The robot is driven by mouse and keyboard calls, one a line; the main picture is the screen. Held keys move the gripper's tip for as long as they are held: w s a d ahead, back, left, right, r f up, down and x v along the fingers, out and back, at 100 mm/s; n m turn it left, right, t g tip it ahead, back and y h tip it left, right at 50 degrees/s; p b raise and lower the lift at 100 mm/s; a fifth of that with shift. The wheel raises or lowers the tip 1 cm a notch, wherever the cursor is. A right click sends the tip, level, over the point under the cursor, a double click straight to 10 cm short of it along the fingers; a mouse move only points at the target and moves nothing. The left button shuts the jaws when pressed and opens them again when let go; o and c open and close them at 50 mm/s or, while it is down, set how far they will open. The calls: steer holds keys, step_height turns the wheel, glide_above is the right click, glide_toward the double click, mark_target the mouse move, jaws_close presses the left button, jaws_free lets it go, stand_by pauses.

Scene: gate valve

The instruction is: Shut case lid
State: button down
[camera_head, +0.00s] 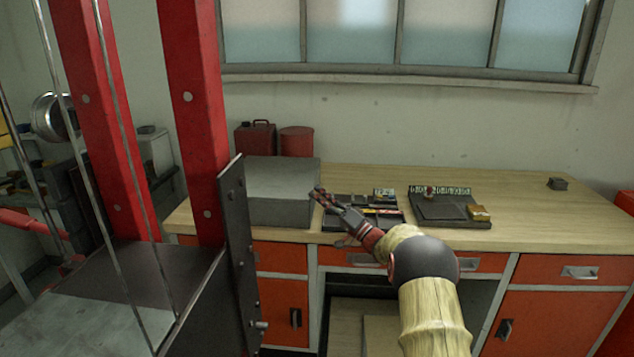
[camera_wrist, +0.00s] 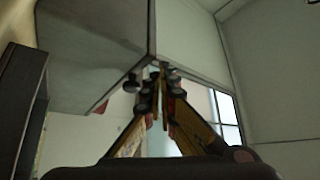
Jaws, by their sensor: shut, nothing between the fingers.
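A large grey box-like case (camera_head: 282,190) stands on the left part of the workbench; I cannot tell from here which part of it is the lid. My gripper (camera_head: 318,194) is shut and empty, with its tips at the case's right side in the head view. In the wrist view, my fingertips (camera_wrist: 160,72) are close by the lower corner of a large grey panel (camera_wrist: 95,45), likely the same case. I cannot tell whether they touch it. Its inside is hidden.
Dark trays with small parts lie on the bench, one beside my gripper (camera_head: 370,220) and one farther right (camera_head: 440,208). Red cans (camera_head: 256,139) stand behind the case. A red post (camera_head: 195,120) rises at left. The bench's right part (camera_head: 540,215) is mostly clear.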

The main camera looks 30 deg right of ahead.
steer(key=shift+f, duration=0.85)
steer(key=shift+f, duration=0.1)
steer(key=v, duration=1.2)
steer(key=shift+r, duration=0.35)
